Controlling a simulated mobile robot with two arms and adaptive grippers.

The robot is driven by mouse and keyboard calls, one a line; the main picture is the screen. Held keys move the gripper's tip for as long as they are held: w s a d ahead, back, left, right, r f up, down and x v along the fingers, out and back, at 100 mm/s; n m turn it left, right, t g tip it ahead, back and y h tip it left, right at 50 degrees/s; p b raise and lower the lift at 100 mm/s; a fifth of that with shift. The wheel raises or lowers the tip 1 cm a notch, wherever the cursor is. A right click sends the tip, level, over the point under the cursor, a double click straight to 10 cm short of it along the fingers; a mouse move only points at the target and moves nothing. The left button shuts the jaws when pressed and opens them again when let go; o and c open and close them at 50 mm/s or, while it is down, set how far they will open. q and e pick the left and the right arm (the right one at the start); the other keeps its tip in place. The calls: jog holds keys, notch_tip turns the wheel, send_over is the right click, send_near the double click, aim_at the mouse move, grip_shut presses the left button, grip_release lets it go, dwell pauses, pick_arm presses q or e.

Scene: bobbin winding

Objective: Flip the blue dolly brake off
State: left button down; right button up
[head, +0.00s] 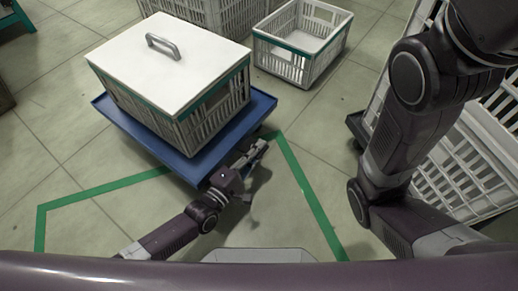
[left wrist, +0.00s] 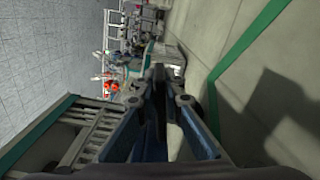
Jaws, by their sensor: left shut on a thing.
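The blue dolly (head: 188,168) stands on the floor in the head view, carrying a lidded grey crate (head: 212,112). My left gripper (head: 258,150) is low at the dolly's right front side, close to its edge. In the left wrist view my left gripper (left wrist: 160,82) has its fingers closed together on a narrow dark part, which appears to be the dolly's brake lever. The fingers hide most of it, so I cannot tell the brake's position. My right arm shows at the right of the head view, but its gripper is not visible.
An open grey crate (head: 284,65) with a green rim stands behind the dolly. White crates (head: 465,165) stand at the right, beyond my right arm. Green tape (head: 300,180) marks the floor. The floor between the dolly and the right crates is clear.

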pick_arm(q)
jog(key=c, duration=2)
grip_release()
jog(key=shift+c, duration=0.2)
jog(key=shift+a, duration=0.1)
jog(key=v, duration=1.2)
